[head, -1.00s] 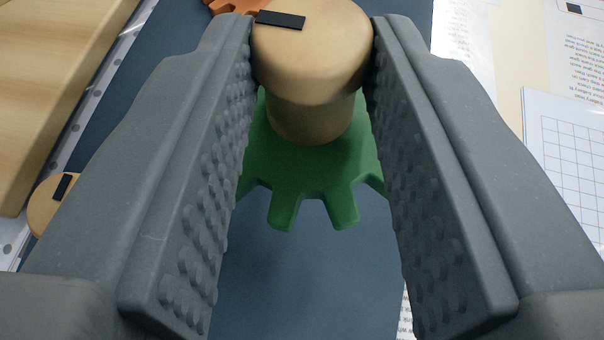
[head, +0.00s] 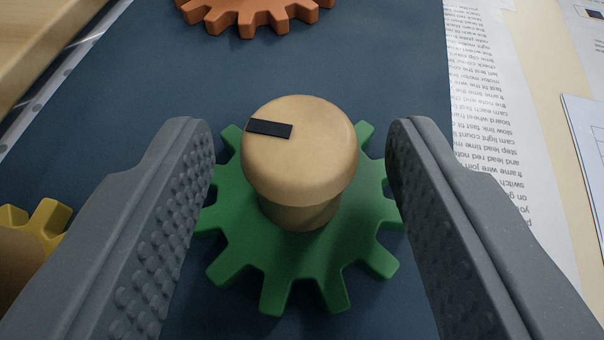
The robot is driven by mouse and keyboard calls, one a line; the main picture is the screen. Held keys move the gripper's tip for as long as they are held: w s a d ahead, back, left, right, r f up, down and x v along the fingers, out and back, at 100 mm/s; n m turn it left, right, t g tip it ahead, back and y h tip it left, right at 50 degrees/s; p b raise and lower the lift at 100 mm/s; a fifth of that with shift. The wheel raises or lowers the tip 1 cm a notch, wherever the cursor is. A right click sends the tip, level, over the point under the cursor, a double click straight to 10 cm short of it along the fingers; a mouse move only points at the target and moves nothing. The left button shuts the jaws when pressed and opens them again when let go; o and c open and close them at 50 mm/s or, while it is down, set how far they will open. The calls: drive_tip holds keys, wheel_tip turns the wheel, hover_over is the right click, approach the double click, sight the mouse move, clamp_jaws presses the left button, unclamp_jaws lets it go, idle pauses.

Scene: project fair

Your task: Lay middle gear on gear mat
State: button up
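A green gear (head: 300,262) with a wooden knob (head: 298,165) lies flat on the dark blue mat (head: 330,65) in the middle of the head view. A black mark sits on the knob's top. My gripper (head: 298,135) is open, its two grey ridged fingers standing either side of the knob with clear gaps. The fingers overlap the gear's outer teeth in the picture. An orange gear (head: 255,18) lies on the mat at the top, cut off by the frame. A yellow gear (head: 45,222) shows partly at the lower left.
Printed paper (head: 490,130) lies along the mat's right side. A wooden board or tray (head: 40,35) is at the upper left. Bare mat lies between the orange and green gears.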

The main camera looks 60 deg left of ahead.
drive_tip(key=p+v, duration=0.3)
drive_tip(key=v, duration=0.7)
drive_tip(key=shift+s+d+r+p, duration=0.15)
drive_tip(key=shift+d+r+p, duration=0.1)
drive_tip(key=shift+p, duration=0.1)
drive_tip(key=shift+s+d+r, duration=0.2)
drive_tip(key=shift+s+d, duration=0.15)
drive_tip(key=shift+d, duration=0.25)
